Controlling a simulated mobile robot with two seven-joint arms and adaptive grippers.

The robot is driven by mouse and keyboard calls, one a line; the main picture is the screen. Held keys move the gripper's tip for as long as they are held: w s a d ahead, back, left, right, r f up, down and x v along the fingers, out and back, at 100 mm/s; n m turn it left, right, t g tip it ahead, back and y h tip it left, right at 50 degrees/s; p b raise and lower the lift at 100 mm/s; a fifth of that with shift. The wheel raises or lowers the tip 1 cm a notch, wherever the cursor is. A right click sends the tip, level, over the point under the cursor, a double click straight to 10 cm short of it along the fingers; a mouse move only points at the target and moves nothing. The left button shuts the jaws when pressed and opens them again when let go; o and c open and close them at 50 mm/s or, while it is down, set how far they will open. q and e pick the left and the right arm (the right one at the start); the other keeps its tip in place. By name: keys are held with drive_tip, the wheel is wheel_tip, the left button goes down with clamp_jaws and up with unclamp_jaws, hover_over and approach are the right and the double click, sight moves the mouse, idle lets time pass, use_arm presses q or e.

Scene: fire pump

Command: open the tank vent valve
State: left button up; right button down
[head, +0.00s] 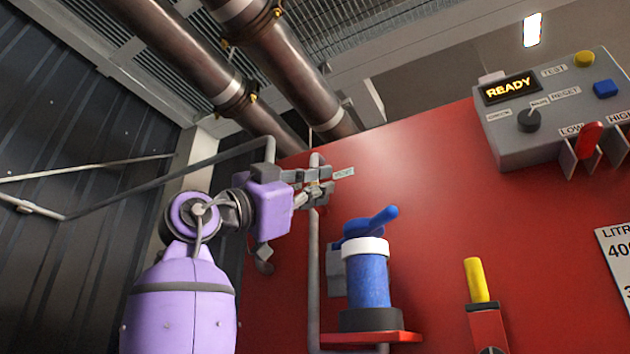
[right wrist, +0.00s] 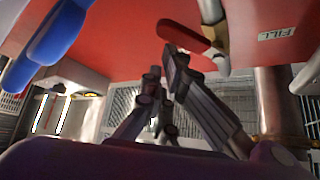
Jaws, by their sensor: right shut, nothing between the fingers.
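My right gripper (head: 318,183) is shut and empty at the thin grey pipe (head: 315,250) on the red tank (head: 430,200), near a small label (head: 344,172) too small to read. It hides most of what is behind it there. In the right wrist view, its fingers (right wrist: 166,75) reach up close to a red lever (right wrist: 184,36) on a small brass valve (right wrist: 214,30). I cannot tell whether they touch the lever. A label (right wrist: 277,34) beside that valve seems to read FILL. I cannot identify the vent valve by a label. My left gripper is out of view.
A blue cylinder with a lever (head: 368,275) stands on a red shelf (head: 390,338) right of the pipe. A yellow handle (head: 476,280) is further right. A grey control box (head: 545,110) showing READY is at upper right. Large brown pipes (head: 185,60) run overhead.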

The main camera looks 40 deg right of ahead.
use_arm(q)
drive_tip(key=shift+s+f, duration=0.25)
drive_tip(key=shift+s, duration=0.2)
use_arm(e)
drive_tip(key=w+f, duration=0.1)
drive_tip(key=f, duration=0.1)
drive_tip(key=w+f, duration=0.1)
drive_tip(key=shift+w+a, duration=0.25)
drive_tip(key=shift+w, duration=0.1)
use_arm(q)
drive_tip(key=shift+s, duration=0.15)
